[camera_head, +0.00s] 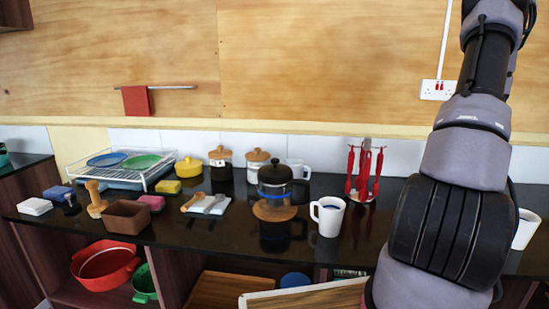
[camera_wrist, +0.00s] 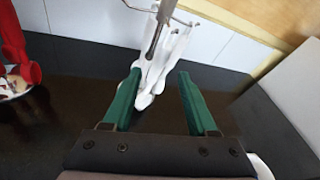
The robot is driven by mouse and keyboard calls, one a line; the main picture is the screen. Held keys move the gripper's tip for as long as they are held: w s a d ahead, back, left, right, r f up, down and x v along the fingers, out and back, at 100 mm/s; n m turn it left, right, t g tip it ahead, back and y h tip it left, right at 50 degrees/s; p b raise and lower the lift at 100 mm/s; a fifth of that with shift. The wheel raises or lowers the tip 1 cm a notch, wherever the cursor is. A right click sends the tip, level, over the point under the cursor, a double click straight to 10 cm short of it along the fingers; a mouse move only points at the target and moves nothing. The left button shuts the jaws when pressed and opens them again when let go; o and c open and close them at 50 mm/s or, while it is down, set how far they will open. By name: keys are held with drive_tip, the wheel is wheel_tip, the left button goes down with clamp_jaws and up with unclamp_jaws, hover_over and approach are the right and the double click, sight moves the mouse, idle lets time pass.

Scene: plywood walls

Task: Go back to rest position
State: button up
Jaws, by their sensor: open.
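My gripper (camera_wrist: 160,75) is open, its two green fingers spread apart in the wrist view. A white object with metal rods (camera_wrist: 158,65), perhaps a utensil stand, shows upright between and beyond the fingertips. Neither finger visibly grips it, and its exact distance is hard to tell. In the head view my arm rises along the right side and hides part of the dark counter (camera_head: 190,235). My gripper does not show in that view.
A red utensil stand (camera_head: 365,172) stands left of my arm. A white mug (camera_head: 328,217) and a French press (camera_head: 273,195) are further left. Another white mug (camera_head: 525,230) is partly hidden right of my arm. A wall with sockets (camera_head: 437,90) is behind.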

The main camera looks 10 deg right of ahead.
drive_tip(key=w+a+r+n+t+y, duration=0.2)
drive_tip(key=w+a+r+n+y, duration=0.3)
drive_tip(key=a, duration=0.4)
drive_tip(key=w+a+r+n+t+y, duration=0.25)
drive_tip(key=w+a+r+y, duration=0.25)
drive_tip(key=a+r, duration=0.3)
drive_tip(key=s+a+r+n+g+y, duration=0.1)
drive_tip(key=a+r+n+g+y, duration=0.25)
drive_tip(key=a, duration=0.55)
drive_tip(key=s+a+r+n+g+y, duration=0.15)
drive_tip(key=a+n+y, duration=0.25)
drive_tip(key=a+n, duration=0.4)
drive_tip(key=s+a+r+n+g, duration=0.3)
drive_tip(key=s+a+n+g, duration=0.4)
drive_tip(key=s+a+n, duration=0.45)
drive_tip(key=s+d+r+n+t+h, duration=0.1)
drive_tip(key=s+r+n+h, duration=0.3)
drive_tip(key=s, duration=0.4)
drive_tip(key=n+t+h, duration=0.1)
drive_tip(key=h, duration=0.1)
drive_tip(key=shift+s+d+r+h, duration=0.15)
drive_tip(key=shift+s+r+h, duration=0.1)
drive_tip(key=shift+h, duration=0.1)
